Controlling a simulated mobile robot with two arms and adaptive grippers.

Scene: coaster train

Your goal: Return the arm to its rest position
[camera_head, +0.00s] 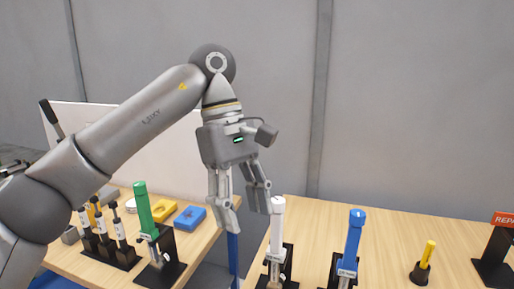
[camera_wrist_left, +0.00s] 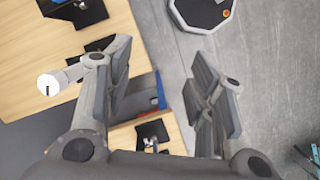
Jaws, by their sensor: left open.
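My left gripper (camera_head: 245,203) hangs fingers down from my left arm in the head view. Its two fingers are apart, and nothing shows between the tips. The fingers also frame the left wrist view (camera_wrist_left: 165,95), with a clear gap between them. In the head view the gripper is above the gap between the two tables. A white cylinder (camera_head: 277,222) in a black stand is close to its right fingertip, and I cannot tell whether they touch. The white cylinder's round end (camera_wrist_left: 48,84) shows left of the fingers in the wrist view. My right gripper is not in view.
A green cylinder (camera_head: 144,212) stands on the left table (camera_head: 75,262) with a blue block (camera_head: 190,217) and a yellow block (camera_head: 163,210). A blue cylinder (camera_head: 352,243) and a yellow peg (camera_head: 427,254) stand on the right table (camera_head: 390,229). A grey wall (camera_head: 420,100) is behind.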

